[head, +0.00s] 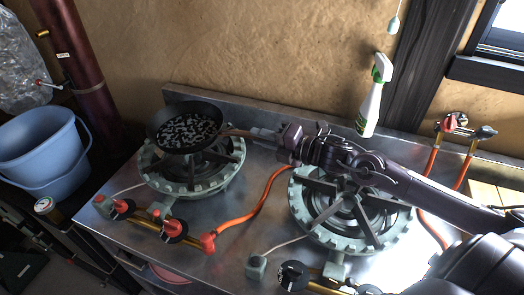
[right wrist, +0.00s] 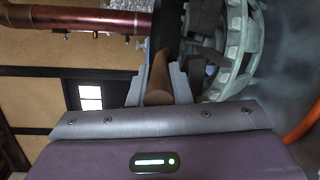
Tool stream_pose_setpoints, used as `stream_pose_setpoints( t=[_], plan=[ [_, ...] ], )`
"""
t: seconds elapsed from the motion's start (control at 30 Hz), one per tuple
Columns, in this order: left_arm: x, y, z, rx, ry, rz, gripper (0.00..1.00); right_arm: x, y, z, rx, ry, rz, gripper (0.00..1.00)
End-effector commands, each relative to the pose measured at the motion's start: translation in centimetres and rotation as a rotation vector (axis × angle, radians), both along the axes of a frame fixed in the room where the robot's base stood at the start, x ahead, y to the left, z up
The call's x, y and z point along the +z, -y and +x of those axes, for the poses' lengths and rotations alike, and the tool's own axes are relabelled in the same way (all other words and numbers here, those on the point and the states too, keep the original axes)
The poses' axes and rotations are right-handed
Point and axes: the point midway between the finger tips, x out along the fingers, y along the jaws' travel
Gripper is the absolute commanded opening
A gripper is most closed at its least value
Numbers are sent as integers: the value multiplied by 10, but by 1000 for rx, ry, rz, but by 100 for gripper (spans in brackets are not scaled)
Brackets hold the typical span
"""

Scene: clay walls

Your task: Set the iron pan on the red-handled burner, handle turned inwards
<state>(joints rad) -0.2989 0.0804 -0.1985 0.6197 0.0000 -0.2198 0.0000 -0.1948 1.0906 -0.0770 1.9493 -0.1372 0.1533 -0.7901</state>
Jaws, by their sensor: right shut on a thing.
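The black iron pan (head: 163,117) is over the back part of the left burner (head: 223,172), with dark and light patches inside it. Its brown handle (head: 234,133) points right, toward the middle of the counter. My right gripper (head: 262,134) is shut on that handle. The right wrist view shows the handle (right wrist: 158,88) between the two fingers, beside the burner's toothed ring (right wrist: 238,45). The left burner has red valve handles (head: 121,206) at its front. I cannot tell whether the pan touches the grate. My left gripper is out of view.
The right burner (head: 318,229), with a black valve handle (head: 293,273), stands under my right arm. A white and green spray bottle (head: 369,110) stands at the back. An orange hose (head: 265,203) runs between the burners. A blue bucket (head: 38,156) is at the left.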

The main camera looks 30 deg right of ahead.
Motion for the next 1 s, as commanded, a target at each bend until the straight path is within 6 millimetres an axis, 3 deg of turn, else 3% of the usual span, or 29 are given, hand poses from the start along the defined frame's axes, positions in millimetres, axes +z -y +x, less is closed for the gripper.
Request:
stream_pose_setpoints(
  t=[0.17, 0.5, 0.87, 0.9, 1.0],
  plan=[
    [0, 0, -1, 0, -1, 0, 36, -3, 0, 1, 0, 14, 5, 0],
    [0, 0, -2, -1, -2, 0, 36, -43, 0, 1, -1, 13, 5, 0],
    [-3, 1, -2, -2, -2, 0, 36, -48, 0, 1, 0, 13, 3, 0],
    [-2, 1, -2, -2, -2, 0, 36, -51, 0, 0, 0, 1, 0, 23],
    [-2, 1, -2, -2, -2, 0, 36, -51, 0, 0, 0, 1, 0, 36]
  ],
)
